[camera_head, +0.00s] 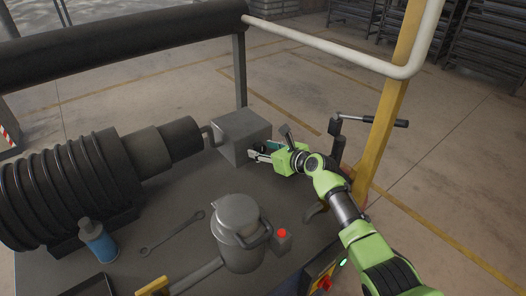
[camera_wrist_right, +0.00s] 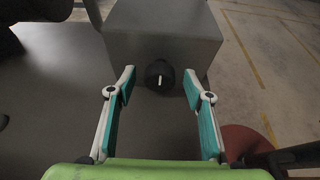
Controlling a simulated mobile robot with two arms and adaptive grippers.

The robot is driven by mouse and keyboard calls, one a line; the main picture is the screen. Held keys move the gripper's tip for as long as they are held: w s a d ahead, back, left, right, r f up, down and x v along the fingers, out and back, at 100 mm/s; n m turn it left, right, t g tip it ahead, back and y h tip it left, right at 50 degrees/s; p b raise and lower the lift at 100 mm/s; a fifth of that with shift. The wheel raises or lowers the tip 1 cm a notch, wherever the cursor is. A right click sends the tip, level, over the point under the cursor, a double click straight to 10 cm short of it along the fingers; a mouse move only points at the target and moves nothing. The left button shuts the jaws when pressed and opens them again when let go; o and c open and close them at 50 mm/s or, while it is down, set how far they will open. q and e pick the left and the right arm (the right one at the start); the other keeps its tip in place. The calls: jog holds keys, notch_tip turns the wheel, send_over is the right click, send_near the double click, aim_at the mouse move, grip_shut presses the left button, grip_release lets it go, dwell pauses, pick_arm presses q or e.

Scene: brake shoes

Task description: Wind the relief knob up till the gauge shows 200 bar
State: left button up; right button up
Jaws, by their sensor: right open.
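The relief knob (camera_wrist_right: 160,76) is round and black with a white mark pointing up. It sits on the front face of a grey block (camera_wrist_right: 165,25) in the right wrist view. The block (camera_head: 240,130) also stands on the bench in the head view, where my gripper hides the knob. My right gripper (camera_head: 258,153) is open in front of the block. In the wrist view its two teal-padded fingers (camera_wrist_right: 160,88) stand on either side of the knob, with gaps to both sides. I cannot make out a gauge face in either view. My left gripper is out of view.
A grey lidded pot (camera_head: 238,225) and a red button (camera_head: 282,233) stand near the front. A wrench (camera_head: 172,233), a blue bottle (camera_head: 98,241) and a large ribbed cylinder (camera_head: 65,190) are left. A hand lever (camera_head: 385,121) and a yellow post (camera_head: 385,110) are right.

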jog(key=shift+w+a+f, duration=0.1)
jog(key=shift+w+a, duration=0.1)
jog(key=shift+c, duration=0.5)
jog(key=c, duration=1)
